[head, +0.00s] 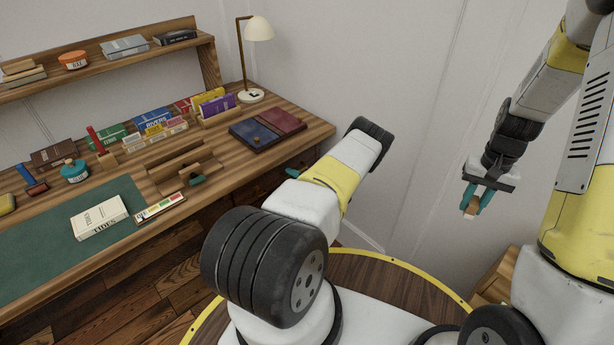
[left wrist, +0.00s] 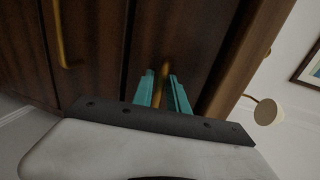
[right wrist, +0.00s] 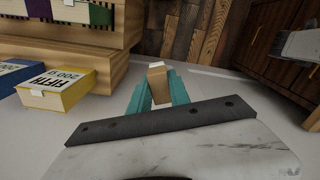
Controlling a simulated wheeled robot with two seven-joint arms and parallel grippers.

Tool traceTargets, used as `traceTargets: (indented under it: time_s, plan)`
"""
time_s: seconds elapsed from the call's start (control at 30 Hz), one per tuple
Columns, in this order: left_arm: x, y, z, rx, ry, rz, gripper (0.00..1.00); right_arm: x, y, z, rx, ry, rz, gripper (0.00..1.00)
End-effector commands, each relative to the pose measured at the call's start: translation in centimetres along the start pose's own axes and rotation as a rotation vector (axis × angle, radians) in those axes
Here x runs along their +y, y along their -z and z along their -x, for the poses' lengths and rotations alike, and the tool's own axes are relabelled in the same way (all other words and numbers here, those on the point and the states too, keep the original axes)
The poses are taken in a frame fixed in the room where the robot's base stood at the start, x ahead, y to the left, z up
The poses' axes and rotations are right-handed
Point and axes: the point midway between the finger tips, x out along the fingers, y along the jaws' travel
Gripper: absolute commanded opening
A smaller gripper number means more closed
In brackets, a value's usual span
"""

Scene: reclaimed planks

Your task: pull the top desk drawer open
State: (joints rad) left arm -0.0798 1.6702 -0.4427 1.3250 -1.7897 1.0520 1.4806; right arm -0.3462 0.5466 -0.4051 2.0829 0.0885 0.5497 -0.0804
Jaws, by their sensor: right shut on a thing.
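The desk (head: 330,130) has dark wooden drawer fronts below its top, mostly hidden by my left arm in the head view. In the left wrist view the top drawer front (left wrist: 120,50) looks flush, with a thin brass handle (left wrist: 165,68). My left gripper (left wrist: 164,88) has its teal fingers apart, one on each side of this handle; contact cannot be told. In the head view its teal tips (head: 297,172) show at the desk's front. My right gripper (head: 473,200) is shut on a tan block (right wrist: 157,82) with a whitish end, held away from the desk.
A lower drawer handle (left wrist: 62,35) shows in the left wrist view. The desktop carries a lamp (head: 251,95), two dark books (head: 267,130), a wooden holder (head: 185,168) and a cream book (head: 99,217). A wooden crate-like thing (head: 497,277) stands at the lower right.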

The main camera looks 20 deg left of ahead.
Motion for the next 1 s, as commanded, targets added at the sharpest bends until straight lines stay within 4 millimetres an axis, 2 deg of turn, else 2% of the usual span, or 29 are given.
traceTargets:
  time_s: [0.27, 0.37, 0.4, 1.0]
  plan:
    - [-0.01, 0.00, -0.15, 0.000, 0.000, -0.001, 0.19, 0.00, 0.00, 0.00, 0.000, 0.000, 0.000, 0.00]
    - [-0.01, 0.00, -0.14, 0.000, 0.000, 0.000, 0.01, 0.00, 0.00, 0.00, 0.000, 0.000, 0.000, 0.00]
    - [-0.01, 0.00, -0.14, 0.000, 0.000, 0.000, 0.00, 0.00, 0.00, 0.00, 0.000, 0.000, 0.000, 0.00]
    - [0.01, -0.01, -0.11, -0.001, -0.001, 0.000, 0.00, 0.00, 0.00, 0.00, 0.000, 0.000, 0.000, 0.00]
